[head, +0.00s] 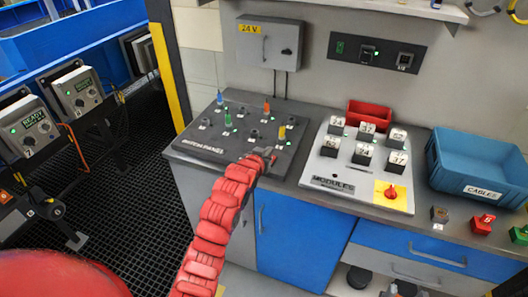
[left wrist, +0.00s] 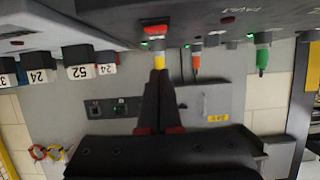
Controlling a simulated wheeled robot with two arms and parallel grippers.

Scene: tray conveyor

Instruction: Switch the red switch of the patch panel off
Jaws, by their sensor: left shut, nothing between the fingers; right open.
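The patch panel (head: 210,153) is a dark sloped board on the left of the counter, with blue, green, orange and yellow plugs standing in it. The red switch (left wrist: 155,29) shows in the left wrist view, on the panel just beyond my fingertips and close to the yellow plug (left wrist: 159,60). Whether it is on or off I cannot tell. My left gripper (left wrist: 158,82) is shut and empty, its tips appearing just short of the yellow plug; contact is unclear. In the head view the left gripper (head: 264,157) is over the panel's front right corner. My right gripper is not in view.
A grey modules board (head: 350,180) with several numbered blocks and a yellow-backed red knob (head: 390,192) stands to the right. Beyond are a red bin (head: 369,112) and a blue cables crate (head: 480,165). A 24 V box (head: 270,45) hangs behind.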

